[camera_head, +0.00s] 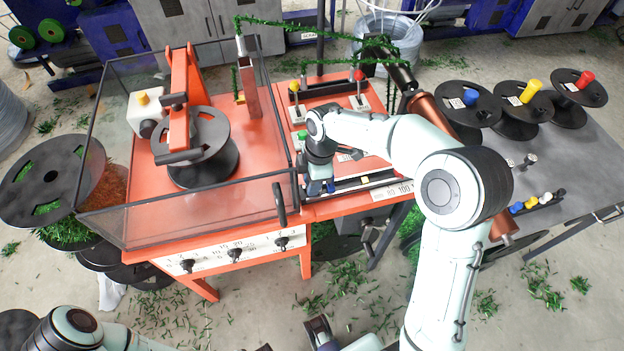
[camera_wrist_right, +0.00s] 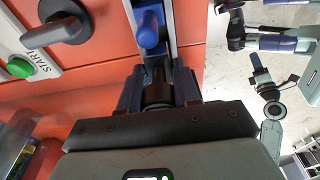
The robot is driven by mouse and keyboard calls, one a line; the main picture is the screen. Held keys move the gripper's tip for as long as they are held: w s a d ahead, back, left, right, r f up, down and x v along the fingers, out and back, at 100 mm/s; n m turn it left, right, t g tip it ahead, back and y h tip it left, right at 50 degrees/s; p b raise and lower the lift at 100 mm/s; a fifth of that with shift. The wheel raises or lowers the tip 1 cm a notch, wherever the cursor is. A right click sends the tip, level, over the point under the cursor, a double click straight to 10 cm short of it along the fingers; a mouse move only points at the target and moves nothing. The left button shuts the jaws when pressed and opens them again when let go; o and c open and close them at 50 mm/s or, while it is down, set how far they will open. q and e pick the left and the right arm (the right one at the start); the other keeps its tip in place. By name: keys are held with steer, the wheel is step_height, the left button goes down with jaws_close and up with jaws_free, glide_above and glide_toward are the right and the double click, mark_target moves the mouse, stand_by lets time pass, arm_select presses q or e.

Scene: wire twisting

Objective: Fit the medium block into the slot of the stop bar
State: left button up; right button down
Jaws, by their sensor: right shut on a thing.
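My right gripper (camera_head: 318,188) is low over the front of the orange table, at the left end of the stop bar (camera_head: 365,184), a metal rail with a scale on its front. In the right wrist view the right gripper (camera_wrist_right: 157,92) is shut on a dark round piece (camera_wrist_right: 157,88), seemingly the medium block's grip. A blue knob (camera_wrist_right: 148,32) stands just beyond it on the rail (camera_wrist_right: 150,10). The fingers hide the block's lower part and the slot, so I cannot tell how it sits. My left arm shows at lower left; its fingers are unclear.
A clear-walled guard (camera_head: 180,226) around a spool stands left of the right gripper. A dark rotary knob (camera_wrist_right: 62,22) and green START button (camera_wrist_right: 20,67) are close by. A grey side table (camera_head: 570,150) holds spools and a row of coloured pegs.

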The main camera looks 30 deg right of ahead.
steer(key=shift+f+b, duration=0.55)
steer(key=shift+f, duration=0.3)
steer(key=c, duration=0.7)
jaws_free()
steer(key=r, duration=0.4)
steer(key=d+r+p, duration=0.1)
steer(key=r, duration=0.3)
steer(key=r+p, duration=0.1)
steer(key=r, duration=0.4)
steer(key=shift+s+d+r, duration=0.1)
steer(key=shift+s+d, duration=0.1)
steer(key=shift+d, duration=0.2)
